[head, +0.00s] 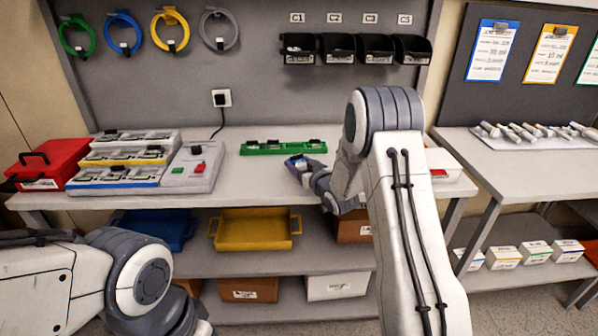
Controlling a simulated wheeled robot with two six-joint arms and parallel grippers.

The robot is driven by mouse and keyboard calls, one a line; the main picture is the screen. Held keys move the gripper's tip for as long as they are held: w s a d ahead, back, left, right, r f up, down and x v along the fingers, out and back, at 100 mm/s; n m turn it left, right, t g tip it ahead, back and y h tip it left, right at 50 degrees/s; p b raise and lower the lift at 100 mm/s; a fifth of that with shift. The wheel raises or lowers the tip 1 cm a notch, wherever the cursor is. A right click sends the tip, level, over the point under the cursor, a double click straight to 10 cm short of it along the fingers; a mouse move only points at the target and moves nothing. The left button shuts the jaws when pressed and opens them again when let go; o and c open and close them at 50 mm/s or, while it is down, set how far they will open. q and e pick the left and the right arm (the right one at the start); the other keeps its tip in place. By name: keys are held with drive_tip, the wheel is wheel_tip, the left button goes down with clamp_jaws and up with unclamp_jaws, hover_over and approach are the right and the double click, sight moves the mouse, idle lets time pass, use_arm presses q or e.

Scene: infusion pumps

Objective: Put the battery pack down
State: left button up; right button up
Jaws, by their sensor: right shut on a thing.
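My right gripper (297,166) is small in view over the front part of the workbench (245,175). It is shut on the battery pack (299,161), a small dark and bluish piece mostly covered by the fingers. A green rack (262,149) with dark pieces on it lies just behind the gripper. I cannot tell whether the pack touches the bench. Only my left arm shows at lower left; its gripper is outside the picture.
A stepped charger station (200,177) with white, yellow and blue rows stands on the left of the bench, beside a red case (57,160). Yellow (253,243) and blue trays sit on the shelf below. The bench between station and gripper is clear.

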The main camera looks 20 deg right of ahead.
wheel_tip(320, 180, down, 3)
drive_tip(key=shift+r, duration=0.1)
drive_tip(key=shift+f, duration=0.2)
drive_tip(key=o, duration=1.5)
drive_tip(key=shift+c, duration=0.2)
drive_tip(key=shift+r, duration=0.15)
